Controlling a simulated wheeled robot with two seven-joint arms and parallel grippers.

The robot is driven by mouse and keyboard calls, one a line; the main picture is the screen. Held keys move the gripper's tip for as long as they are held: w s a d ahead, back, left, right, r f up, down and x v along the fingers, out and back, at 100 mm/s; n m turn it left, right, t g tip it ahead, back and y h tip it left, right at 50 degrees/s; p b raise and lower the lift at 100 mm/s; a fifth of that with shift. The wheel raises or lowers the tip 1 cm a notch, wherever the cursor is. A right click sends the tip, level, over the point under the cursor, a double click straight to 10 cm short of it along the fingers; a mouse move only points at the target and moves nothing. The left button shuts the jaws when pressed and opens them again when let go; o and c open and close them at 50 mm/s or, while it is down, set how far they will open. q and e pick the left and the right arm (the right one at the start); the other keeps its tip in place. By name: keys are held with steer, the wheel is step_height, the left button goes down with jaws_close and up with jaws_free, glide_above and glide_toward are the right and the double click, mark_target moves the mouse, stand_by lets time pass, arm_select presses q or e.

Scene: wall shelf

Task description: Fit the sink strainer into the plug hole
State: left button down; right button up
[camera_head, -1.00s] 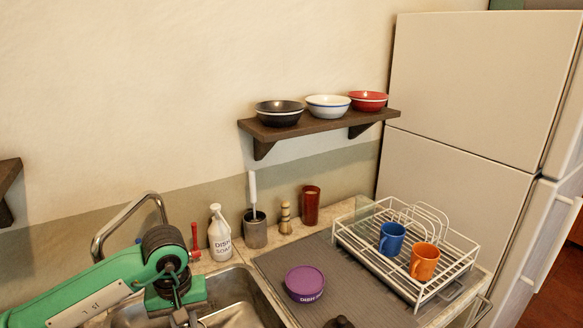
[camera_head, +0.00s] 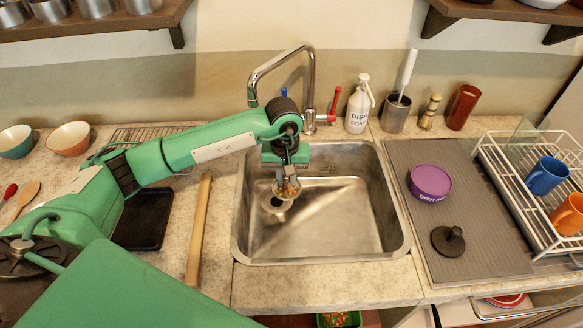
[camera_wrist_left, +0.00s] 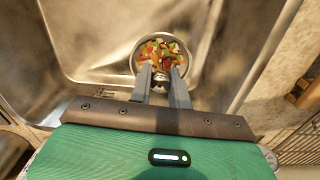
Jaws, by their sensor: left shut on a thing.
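The sink strainer (camera_head: 287,189) is a small round metal basket filled with colourful food scraps. My left gripper (camera_head: 288,178) is shut on it and holds it over the sink basin. In the left wrist view the strainer (camera_wrist_left: 160,56) sits between the fingertips of the gripper (camera_wrist_left: 163,80), its open top facing the camera. The dark plug hole (camera_head: 273,206) shows in the basin floor, just below and left of the strainer in the head view, partly covered by it. In the wrist view the plug hole is hidden. My right gripper is not in view.
The metal sink (camera_head: 345,225) has a tall tap (camera_head: 309,85) behind it. On the right are a grey mat (camera_head: 475,268), a black plunger-like stopper (camera_head: 447,240), a purple tub (camera_head: 430,182) and a dish rack (camera_head: 515,195).

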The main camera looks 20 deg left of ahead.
arm_select(q)
steer(key=shift+n, duration=0.8)
steer(key=w+a+f, duration=0.2)
steer(key=f, duration=0.1)
steer(key=shift+a+f, duration=0.15)
steer(key=shift+a, duration=0.2)
steer(key=w+a+f+n, duration=0.1)
steer(key=f, duration=0.1)
steer(key=w+a+f+n, duration=0.1)
steer(key=a, duration=0.1)
steer(key=shift+w+a+f+b, duration=0.2)
steer(key=shift+w+f+b, duration=0.1)
steer(key=shift+w+f, duration=0.05)
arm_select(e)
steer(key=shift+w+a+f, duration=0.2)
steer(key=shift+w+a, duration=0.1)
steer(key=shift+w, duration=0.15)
